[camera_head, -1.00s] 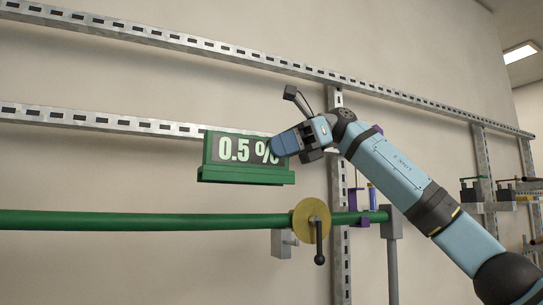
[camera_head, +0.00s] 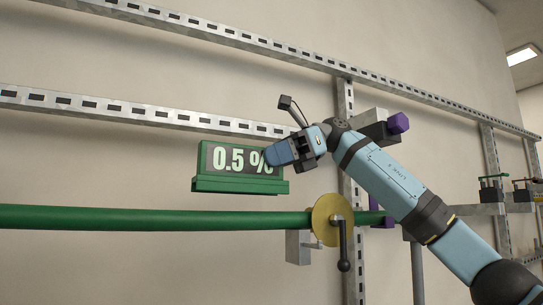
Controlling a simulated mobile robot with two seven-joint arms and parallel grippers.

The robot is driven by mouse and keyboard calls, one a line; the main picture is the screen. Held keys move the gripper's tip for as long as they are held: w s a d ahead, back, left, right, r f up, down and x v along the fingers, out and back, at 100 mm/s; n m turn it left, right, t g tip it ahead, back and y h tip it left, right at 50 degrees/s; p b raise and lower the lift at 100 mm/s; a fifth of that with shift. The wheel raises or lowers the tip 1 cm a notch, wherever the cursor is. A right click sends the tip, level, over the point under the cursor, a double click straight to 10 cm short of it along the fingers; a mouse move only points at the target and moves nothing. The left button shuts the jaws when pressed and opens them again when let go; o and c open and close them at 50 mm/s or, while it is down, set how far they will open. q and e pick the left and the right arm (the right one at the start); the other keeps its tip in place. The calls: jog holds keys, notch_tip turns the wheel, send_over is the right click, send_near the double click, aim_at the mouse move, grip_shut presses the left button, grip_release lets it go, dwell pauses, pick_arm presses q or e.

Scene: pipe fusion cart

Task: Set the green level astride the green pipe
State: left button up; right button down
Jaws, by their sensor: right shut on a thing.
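The green level (camera_head: 238,185) is a flat green block with a dark display reading "0.5 %". It is upright, a little above the green pipe (camera_head: 150,217), with a gap between them. My right gripper (camera_head: 283,154) is shut on the level at its right end and covers part of the display's edge. The green pipe runs nearly level from the left edge to the yellow disc (camera_head: 328,219) and on behind it. My left gripper is not in view.
The yellow disc carries a black crank handle (camera_head: 343,250) and sits around the pipe, to the right of the level. Slotted metal rails (camera_head: 130,112) cross the wall behind. A purple-ended part (camera_head: 398,123) shows behind my right arm. The pipe left of the level is clear.

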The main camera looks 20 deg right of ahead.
aim_at(281, 174)
jog(key=shift+f, duration=0.5)
jog(key=shift+s+f+b, duration=0.1)
jog(key=shift+f+b, duration=0.45)
jog(key=shift+b, duration=0.25)
jog(key=shift+f, duration=0.45)
jog(key=shift+f+b, duration=0.4)
jog(key=c, duration=0.8)
grip_release()
